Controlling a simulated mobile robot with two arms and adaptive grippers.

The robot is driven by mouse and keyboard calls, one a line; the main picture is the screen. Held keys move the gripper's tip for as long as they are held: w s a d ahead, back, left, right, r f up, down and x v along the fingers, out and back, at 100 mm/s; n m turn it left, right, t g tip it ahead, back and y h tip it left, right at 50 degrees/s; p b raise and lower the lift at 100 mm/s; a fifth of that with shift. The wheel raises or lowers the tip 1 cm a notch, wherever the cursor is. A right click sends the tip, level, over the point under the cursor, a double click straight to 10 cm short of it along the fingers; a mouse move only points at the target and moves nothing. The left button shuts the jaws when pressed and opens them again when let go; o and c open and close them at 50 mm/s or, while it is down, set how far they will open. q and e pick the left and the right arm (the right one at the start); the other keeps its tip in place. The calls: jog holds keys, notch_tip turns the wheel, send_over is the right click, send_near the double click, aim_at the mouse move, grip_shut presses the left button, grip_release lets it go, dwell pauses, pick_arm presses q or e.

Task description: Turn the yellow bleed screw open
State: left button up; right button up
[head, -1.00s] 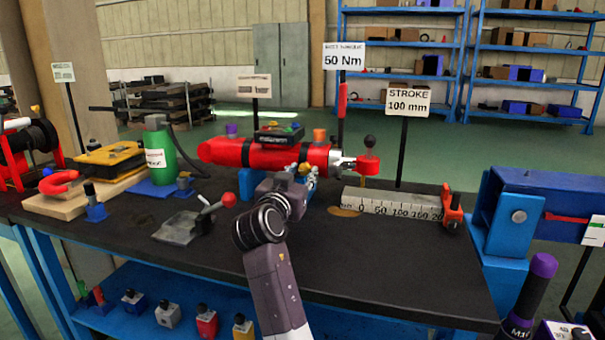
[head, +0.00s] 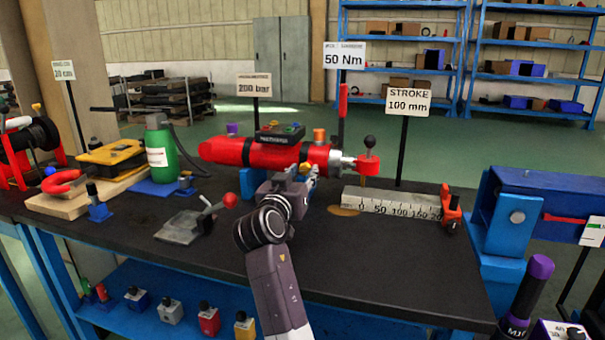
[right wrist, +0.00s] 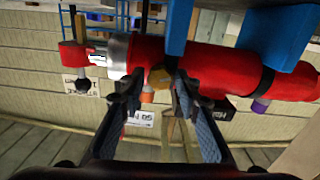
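The red cylinder (head: 255,155) lies on blue supports on the dark bench. It also shows in the right wrist view (right wrist: 220,70), turned over. The yellow bleed screw (right wrist: 159,77) sits on the cylinder's side near the rod end. In the head view only a small yellow part of it (head: 305,168) shows beside my gripper. My right gripper (right wrist: 158,82) is open, with one finger on each side of the screw. A gap seems to remain at each fingertip; contact is not clear. In the head view my right gripper (head: 298,178) is at the cylinder's front side. My left gripper is not in view.
A control box with coloured knobs (head: 280,134) stands above the cylinder. A red-knobbed lever (head: 217,203) is left of my arm. A stroke scale (head: 395,205) and a red rod end (head: 368,164) are to the right. The bench front is clear.

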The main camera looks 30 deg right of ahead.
jog(key=shift+o, duration=0.7)
notch_tip(320, 180, up, 10)
jog(key=shift+f, duration=0.1)
dwell(0.4)
